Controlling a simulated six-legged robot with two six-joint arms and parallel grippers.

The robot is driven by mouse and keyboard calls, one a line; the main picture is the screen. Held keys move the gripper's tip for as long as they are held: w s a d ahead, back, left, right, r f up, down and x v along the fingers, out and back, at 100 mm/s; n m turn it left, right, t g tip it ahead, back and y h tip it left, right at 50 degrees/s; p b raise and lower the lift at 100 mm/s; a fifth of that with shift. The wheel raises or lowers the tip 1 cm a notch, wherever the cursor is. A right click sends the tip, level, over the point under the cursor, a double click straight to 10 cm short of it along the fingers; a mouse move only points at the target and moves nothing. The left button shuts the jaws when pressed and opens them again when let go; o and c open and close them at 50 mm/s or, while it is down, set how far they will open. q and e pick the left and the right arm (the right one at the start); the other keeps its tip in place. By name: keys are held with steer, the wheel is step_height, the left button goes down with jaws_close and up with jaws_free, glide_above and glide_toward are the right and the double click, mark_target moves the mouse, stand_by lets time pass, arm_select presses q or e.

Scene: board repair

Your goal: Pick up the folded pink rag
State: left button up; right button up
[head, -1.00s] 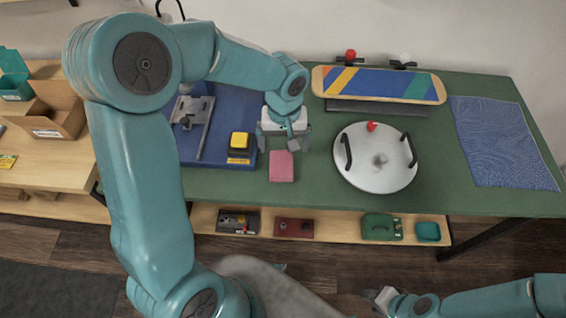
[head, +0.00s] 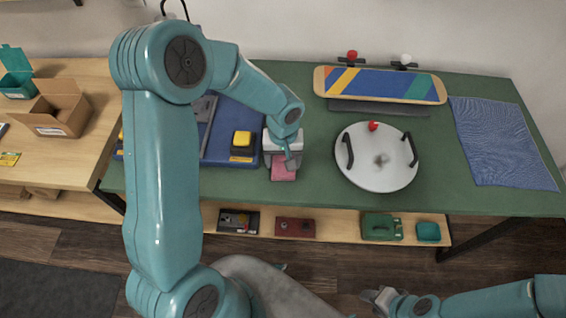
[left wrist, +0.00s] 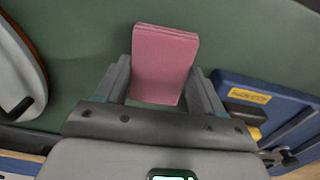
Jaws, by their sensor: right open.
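The folded pink rag (head: 284,174) lies on the green table top, left of the white round lid. In the left wrist view the rag (left wrist: 165,62) lies between the two fingers of my left gripper (left wrist: 160,80), and its far end reaches past the fingertips. The fingers stand apart, one on each side of the rag, with a small gap showing at the right. In the head view my left gripper (head: 281,163) is over the rag and hides part of it. My right gripper (head: 376,296) is open and empty at the lower right, away from the table.
The white round lid (head: 378,172) with black handles stands close to the right. A blue tray (head: 222,160) with a yellow-topped block (head: 243,141) is at the left. A striped board (head: 380,85) is at the back, and a blue cloth (head: 500,145) lies far right.

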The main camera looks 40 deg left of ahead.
arm_select(q)
steer(key=shift+c, duration=1.3)
step_height(320, 180, up, 20)
steer(key=p, duration=0.1)
steer(key=shift+o, duration=0.4)
